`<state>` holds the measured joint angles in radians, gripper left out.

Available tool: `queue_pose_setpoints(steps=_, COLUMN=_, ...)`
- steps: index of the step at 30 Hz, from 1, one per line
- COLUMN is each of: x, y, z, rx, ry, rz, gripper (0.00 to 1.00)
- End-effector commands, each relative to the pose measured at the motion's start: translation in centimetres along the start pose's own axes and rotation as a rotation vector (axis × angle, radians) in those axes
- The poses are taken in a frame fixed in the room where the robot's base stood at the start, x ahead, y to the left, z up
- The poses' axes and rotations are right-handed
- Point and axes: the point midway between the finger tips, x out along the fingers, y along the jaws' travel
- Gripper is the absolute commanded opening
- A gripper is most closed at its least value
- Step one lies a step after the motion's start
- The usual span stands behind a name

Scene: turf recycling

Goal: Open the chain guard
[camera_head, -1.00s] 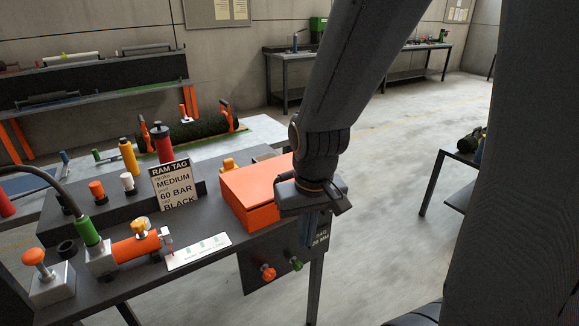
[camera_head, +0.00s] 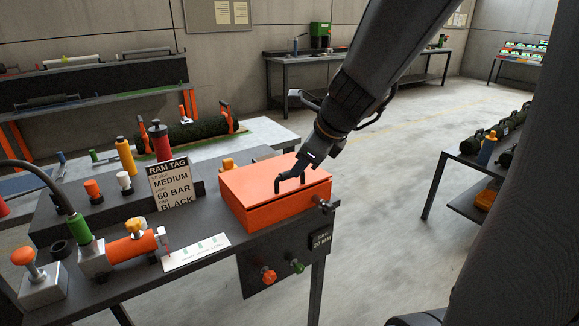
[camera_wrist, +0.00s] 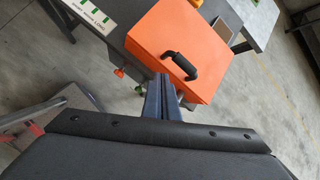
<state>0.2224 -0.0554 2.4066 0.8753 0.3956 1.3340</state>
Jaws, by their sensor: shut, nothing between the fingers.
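The orange box-shaped guard (camera_head: 258,207) stands on the dark bench. A black handle (camera_head: 289,180) stands up from its top, and the lid looks closed. In the wrist view the orange guard (camera_wrist: 165,45) fills the upper middle, with its black handle (camera_wrist: 184,66) right of centre. My gripper (camera_head: 311,163) is just behind and right of the handle in the head view; I cannot tell whether they touch. In the wrist view my gripper's dark fingers (camera_wrist: 161,84) are together and empty, pointing at the guard's near edge, left of and below the handle.
A RAM TAG card (camera_head: 173,185), an orange cylinder (camera_head: 132,246) and a white card (camera_head: 196,252) are on the bench left of the guard. A panel with knobs (camera_head: 278,263) hangs below. Open floor lies to the right, before a side table (camera_head: 455,155).

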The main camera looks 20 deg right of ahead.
Motion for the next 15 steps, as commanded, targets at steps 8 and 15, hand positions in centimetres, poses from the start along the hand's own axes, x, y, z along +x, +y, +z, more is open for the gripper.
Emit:
queue_pose_setpoints(steps=8, x=-1.3, y=-4.6, z=1.5, rx=0.536, ry=-0.111, rz=-0.081, gripper=0.0)
queue_pose_setpoints(steps=15, x=0.7, y=-5.0, z=1.7, rx=0.573, ry=-0.118, rz=-0.083, gripper=0.0)
